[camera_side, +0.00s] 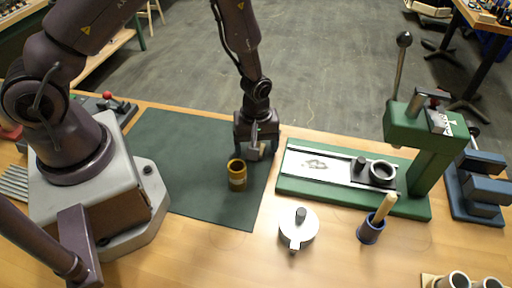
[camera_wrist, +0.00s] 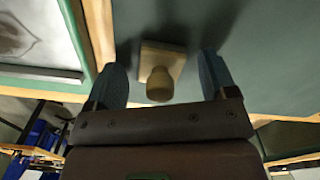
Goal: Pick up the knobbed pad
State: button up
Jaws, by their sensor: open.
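The knobbed pad (camera_wrist: 159,70) is a tan square base with a rounded knob. In the wrist view it lies on the dark green mat, between my gripper's two fingers. My gripper (camera_wrist: 163,66) is open, with one finger to each side of the knob and a gap on both sides.
To the right is a green-based press (camera_side: 425,135) with a slide. A white lidded pot (camera_side: 299,230) and a blue cup (camera_side: 370,231) holding a wooden stick stand in front.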

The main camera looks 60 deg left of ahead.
jog(key=shift+f, duration=0.15)
jog(key=c, duration=0.8)
notch_tip(320, 180, up, 10)
jog(key=shift+r, duration=0.1)
dwell(0.3)
